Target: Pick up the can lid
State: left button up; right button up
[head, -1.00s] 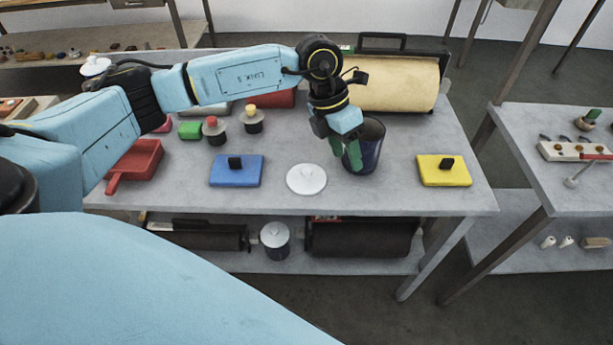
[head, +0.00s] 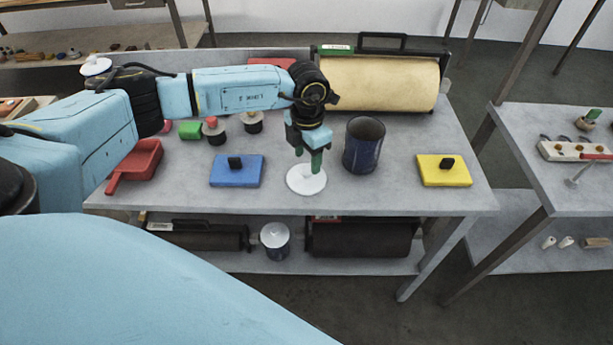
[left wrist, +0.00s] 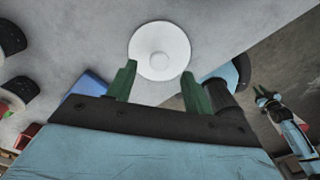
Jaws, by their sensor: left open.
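The can lid (head: 306,184) is a round white disc with a small knob. It lies flat on the grey table near the front edge, between the blue block and the dark blue can. In the left wrist view the lid (left wrist: 160,50) lies just beyond the fingertips, with its knob between the lines of the two fingers. My left gripper (head: 308,166) has green fingers, is open and empty, and hangs over the lid, hiding part of it in the head view. The gap between fingers shows in the left wrist view (left wrist: 157,82).
The open dark blue can (head: 363,150) stands right of the lid. A blue block (head: 236,172) lies left and a yellow block (head: 444,172) far right. A large cream roller (head: 385,84) stands behind. A lidded can (head: 275,240) stands on the lower shelf.

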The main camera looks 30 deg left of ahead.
aim_at(307, 169)
pick_arm(q)
notch_tip(307, 169, down, 4)
jog(key=shift+r, duration=0.15)
jog(key=c, duration=1.1)
jog(key=shift+o, duration=0.2)
jog(key=shift+r, duration=0.1)
